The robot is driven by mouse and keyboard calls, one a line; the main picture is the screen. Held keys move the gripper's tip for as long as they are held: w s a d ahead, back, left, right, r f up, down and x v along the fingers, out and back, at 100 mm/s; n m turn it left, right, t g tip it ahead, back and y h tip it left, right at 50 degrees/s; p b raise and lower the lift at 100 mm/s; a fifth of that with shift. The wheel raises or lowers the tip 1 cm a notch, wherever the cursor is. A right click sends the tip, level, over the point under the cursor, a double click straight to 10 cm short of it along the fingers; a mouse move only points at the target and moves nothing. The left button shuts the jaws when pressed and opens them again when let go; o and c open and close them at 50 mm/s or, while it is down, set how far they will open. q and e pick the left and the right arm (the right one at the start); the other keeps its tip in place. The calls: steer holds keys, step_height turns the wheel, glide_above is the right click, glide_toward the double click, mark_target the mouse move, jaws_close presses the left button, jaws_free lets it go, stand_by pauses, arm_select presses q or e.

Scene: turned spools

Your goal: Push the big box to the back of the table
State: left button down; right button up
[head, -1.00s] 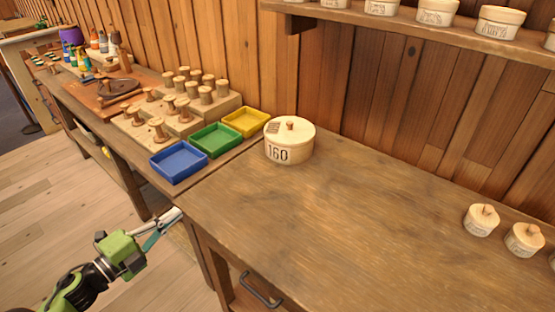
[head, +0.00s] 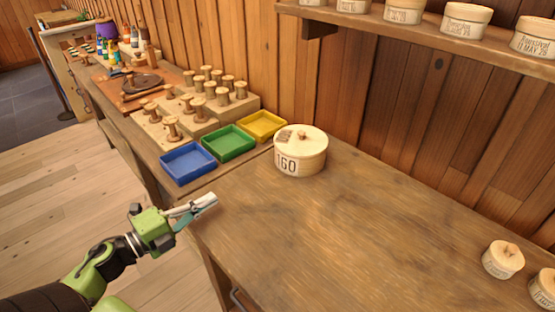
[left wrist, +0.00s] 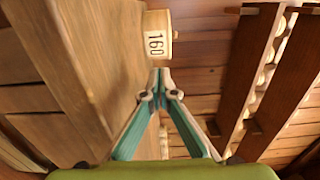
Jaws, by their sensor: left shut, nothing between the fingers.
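The big box (head: 300,152) is a round, pale wooden box with a lid and knob, marked 160. It stands upright on the wooden table (head: 340,235), near its back left, with a small gap to the wall behind. It also shows in the left wrist view (left wrist: 157,40), ahead of the fingertips. My left gripper (head: 208,203) is shut and empty at the table's left front edge, in front of the box and apart from it. Its closed fingers also show in the left wrist view (left wrist: 160,80). My right gripper is not in view.
Blue (head: 188,163), green (head: 229,143) and yellow (head: 262,126) trays sit left of the box, near wooden spools (head: 198,104). Small round boxes (head: 503,259) stand at the right. A wall shelf (head: 430,30) holds several more. The table's middle is clear.

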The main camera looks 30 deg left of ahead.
arm_select(q)
glide_toward(281, 157)
steer(key=p+x, duration=0.3)
steer(key=x, duration=0.2)
steer(key=shift+w, duration=0.25)
steer(key=shift+w+d, duration=0.2)
steer(key=shift+w, duration=0.4)
steer(key=shift+w+f, duration=0.1)
steer(key=shift+w, duration=0.05)
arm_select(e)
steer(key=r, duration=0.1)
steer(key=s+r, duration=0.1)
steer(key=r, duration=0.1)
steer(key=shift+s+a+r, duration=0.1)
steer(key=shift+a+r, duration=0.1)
arm_select(q)
steer(key=b+x, duration=0.2)
steer(key=x, duration=0.8)
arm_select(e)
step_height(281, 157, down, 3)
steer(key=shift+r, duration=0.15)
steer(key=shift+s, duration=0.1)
